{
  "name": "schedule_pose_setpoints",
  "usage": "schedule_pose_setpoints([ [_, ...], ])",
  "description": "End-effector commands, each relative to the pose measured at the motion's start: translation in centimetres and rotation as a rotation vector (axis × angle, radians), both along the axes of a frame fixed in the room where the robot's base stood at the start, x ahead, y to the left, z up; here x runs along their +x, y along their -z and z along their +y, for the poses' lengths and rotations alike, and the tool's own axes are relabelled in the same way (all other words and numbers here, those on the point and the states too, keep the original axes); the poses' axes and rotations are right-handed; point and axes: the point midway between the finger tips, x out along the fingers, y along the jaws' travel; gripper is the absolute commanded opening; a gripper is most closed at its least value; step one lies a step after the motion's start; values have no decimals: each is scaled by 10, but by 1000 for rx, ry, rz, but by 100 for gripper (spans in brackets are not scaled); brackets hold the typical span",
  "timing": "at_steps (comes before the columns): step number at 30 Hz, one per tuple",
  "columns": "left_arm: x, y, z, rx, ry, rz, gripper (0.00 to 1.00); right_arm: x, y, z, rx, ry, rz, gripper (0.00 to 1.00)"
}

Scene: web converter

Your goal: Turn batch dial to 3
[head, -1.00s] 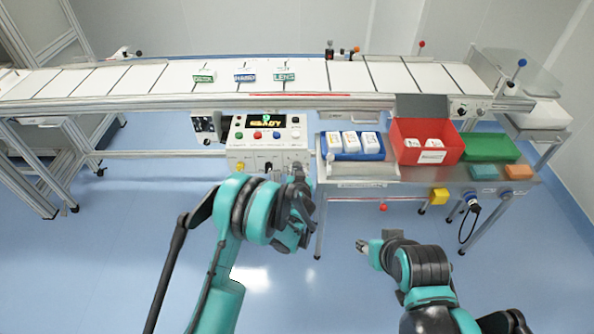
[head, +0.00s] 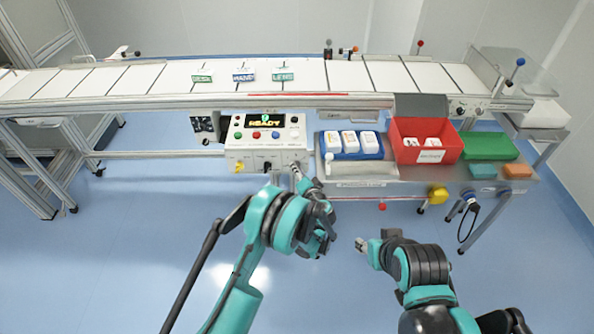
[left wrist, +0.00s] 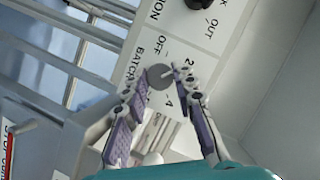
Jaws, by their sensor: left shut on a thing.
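The grey round batch dial (left wrist: 160,77) shows in the left wrist view on a white panel, with "BATCH", "OFF", "2" and "4" printed around it. Its light pointer mark seems to face the 2; a 3 is not readable. My left gripper (left wrist: 160,84), with purple-padded fingers, is shut on the dial, one finger on each side. In the head view my left gripper (head: 296,174) is at the lower right of the control box (head: 266,141) and hides the dial. My right gripper (head: 362,245) hangs low, away from the box; its jaws are too small to judge.
The box display (head: 265,122) reads READY. A yellow knob (head: 239,167) and a black knob (head: 267,166) sit left of my left gripper. A steel side table (head: 375,183) carries a blue tray (head: 352,155), a red bin (head: 440,154) and a green tray (head: 488,147). The conveyor runs behind.

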Motion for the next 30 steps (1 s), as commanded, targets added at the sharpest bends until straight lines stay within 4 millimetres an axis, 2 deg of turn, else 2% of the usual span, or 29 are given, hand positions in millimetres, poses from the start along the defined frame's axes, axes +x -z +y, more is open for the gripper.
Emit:
schedule_pose_setpoints([
  [18, 0, 5, -2, 573, 1, 0, 0, 0, 0, 0, 0, 0, 0, 40],
  [30, 0, 6, -2, 816, 1, 1, 0, 0, 0, 0, 0, 0, 0, 40],
])
